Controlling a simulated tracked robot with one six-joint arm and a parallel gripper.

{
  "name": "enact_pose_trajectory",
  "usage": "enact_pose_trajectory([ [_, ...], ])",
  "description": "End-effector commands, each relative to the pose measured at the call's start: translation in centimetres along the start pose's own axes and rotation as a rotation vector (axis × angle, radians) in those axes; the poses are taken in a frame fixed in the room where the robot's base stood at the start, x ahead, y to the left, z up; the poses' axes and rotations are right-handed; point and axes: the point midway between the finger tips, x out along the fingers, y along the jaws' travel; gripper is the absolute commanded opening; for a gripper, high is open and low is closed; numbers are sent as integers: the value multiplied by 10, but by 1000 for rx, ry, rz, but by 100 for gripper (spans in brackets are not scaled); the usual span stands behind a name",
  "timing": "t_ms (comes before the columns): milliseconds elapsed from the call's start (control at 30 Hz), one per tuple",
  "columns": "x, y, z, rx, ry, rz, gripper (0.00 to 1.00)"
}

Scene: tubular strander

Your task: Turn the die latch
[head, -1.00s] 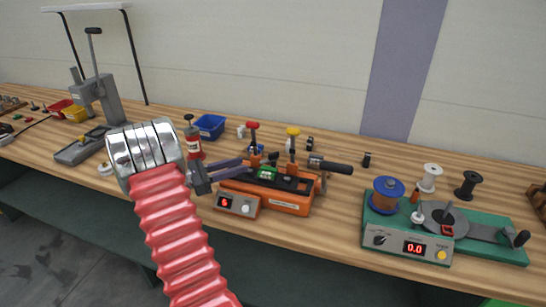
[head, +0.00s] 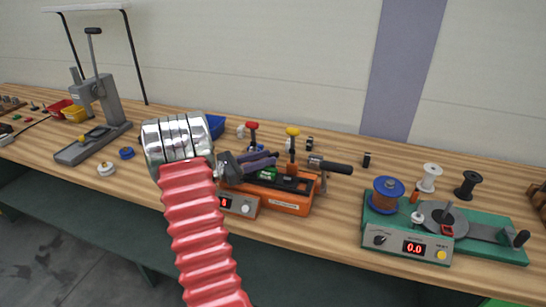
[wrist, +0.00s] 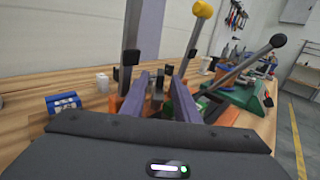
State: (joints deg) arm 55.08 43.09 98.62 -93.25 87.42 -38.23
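The orange bench fixture (head: 290,207) stands in the middle of the bench. It carries a lever with a red knob (head: 252,126), a lever with a yellow knob (head: 292,131) and a black-handled lever (head: 335,168) pointing right. A green part (head: 267,173) sits in it. I cannot tell which part is the die latch. My gripper (head: 276,158) is over the fixture's left part, its purple-grey fingers pointing right. In the wrist view my gripper (wrist: 156,72) is open, with a gap between the fingers. The yellow knob (wrist: 203,9) and the black-handled lever (wrist: 257,59) rise beyond it. Contact is unclear.
A green winding machine (head: 450,230) stands at the right, with white (head: 430,177) and black spools behind it. A grey lever press (head: 95,120) stands at the left. A blue bin (head: 215,126) is partly hidden behind my arm. Bench wood between fixture and winder is clear.

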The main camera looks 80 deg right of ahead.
Motion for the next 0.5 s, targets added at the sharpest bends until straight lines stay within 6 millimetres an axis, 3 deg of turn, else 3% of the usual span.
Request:
enact_pose_trajectory([
  [200, 28, 0, 0, 0, 0, -1, 28],
  [500, 37, 0, 0, 0, 0, 1, 28],
])
